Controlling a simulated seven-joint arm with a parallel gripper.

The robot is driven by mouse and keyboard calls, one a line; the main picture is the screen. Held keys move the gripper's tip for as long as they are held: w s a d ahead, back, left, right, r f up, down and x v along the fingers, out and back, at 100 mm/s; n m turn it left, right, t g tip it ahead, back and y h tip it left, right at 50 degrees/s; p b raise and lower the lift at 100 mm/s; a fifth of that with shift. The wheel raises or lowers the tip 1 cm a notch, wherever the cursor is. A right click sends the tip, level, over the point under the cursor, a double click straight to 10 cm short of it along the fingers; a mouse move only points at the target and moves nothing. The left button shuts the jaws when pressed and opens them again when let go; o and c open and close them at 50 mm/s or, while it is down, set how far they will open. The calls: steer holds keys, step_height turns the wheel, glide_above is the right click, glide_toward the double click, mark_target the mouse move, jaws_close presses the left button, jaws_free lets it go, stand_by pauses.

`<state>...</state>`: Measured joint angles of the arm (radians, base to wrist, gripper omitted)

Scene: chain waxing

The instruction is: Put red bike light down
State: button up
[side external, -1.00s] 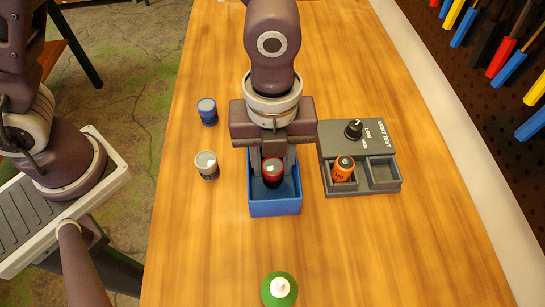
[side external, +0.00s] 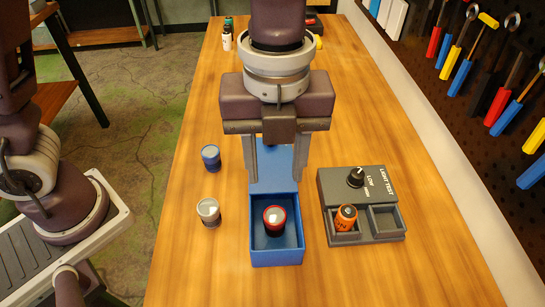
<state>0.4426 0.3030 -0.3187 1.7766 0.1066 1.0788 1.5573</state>
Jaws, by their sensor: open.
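The red bike light (side external: 274,218) stands upright inside the blue bin (side external: 277,258), with its pale round face up. My gripper (side external: 275,178) is above and behind the light in the side view. Its two fingers are spread apart with nothing between them, and they look clear of the light. The back of the bin shows between the fingers.
A blue light (side external: 211,158) and a white-grey light (side external: 208,212) stand on the table left of the bin. Right of it is a grey light-test box (side external: 357,187) with an orange battery (side external: 346,218) in its left compartment. Tools hang on the right wall.

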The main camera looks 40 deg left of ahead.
steer(key=s+a+r+n+t, duration=0.1)
steer(key=a+r+n+t, duration=0.15)
steer(key=a+n, duration=0.45)
steer(key=s+a+r+n+t, duration=0.1)
steer(key=s+a+r+n, duration=0.1)
steer(key=a+r+n, duration=0.35)
steer(key=s+a+f+n+t, duration=0.2)
steer(key=s+a+n, duration=0.4)
steer(key=n, duration=0.8)
steer(key=shift+a+f, duration=0.35)
steer(key=shift+a, duration=0.8)
steer(key=shift+n, duration=0.25)
steer(key=shift+c, duration=0.2)
